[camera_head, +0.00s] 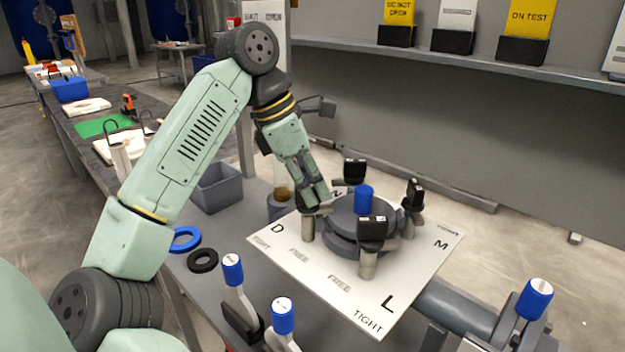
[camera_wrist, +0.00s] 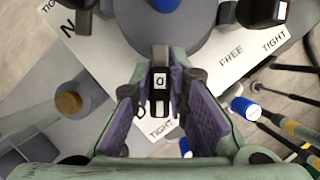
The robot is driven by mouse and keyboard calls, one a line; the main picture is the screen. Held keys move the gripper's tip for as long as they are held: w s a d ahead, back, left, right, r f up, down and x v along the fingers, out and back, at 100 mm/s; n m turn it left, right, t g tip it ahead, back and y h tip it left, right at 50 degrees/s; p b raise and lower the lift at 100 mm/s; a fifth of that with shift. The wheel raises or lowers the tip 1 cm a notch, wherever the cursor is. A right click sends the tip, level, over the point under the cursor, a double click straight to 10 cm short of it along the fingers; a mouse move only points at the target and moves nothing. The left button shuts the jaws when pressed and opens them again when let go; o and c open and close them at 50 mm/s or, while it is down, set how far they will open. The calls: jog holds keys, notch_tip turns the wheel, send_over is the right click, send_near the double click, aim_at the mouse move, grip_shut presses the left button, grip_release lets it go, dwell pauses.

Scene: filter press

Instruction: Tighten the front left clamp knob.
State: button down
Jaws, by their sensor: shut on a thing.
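The clamp knob (camera_wrist: 160,62) is a black bar with a white label, in the middle of the wrist view. My gripper (camera_wrist: 164,88) has its purple-padded fingers shut on its two sides. In the head view my gripper (camera_head: 313,203) comes down from above onto this knob at the left side of the round grey press (camera_head: 350,238), hiding most of it. Its metal post (camera_head: 308,229) shows below, near the letter D. In the wrist view a TIGHT mark (camera_wrist: 160,129) lies beyond the knob's outer end; the FREE mark beside it is hidden there.
Other black clamp knobs stand at the front (camera_head: 372,229), right (camera_head: 414,194) and back (camera_head: 355,170). A blue knob (camera_head: 364,196) tops the press. Blue-tipped levers (camera_head: 283,315) stand in front. A grey bin (camera_head: 217,187) and a brown-topped pot (camera_wrist: 69,103) are at left.

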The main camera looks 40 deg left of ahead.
jog(key=shift+s+f+m+g, duration=0.1)
jog(key=shift+f+m+g, duration=0.15)
jog(key=shift+m, duration=0.25)
jog(key=shift+d, duration=0.1)
jog(key=c, duration=1.6)
grip_release()
jog(key=shift+o, duration=0.2)
jog(key=shift+r, duration=0.2)
jog(key=v, duration=0.7)
jog(key=shift+r, duration=0.1)
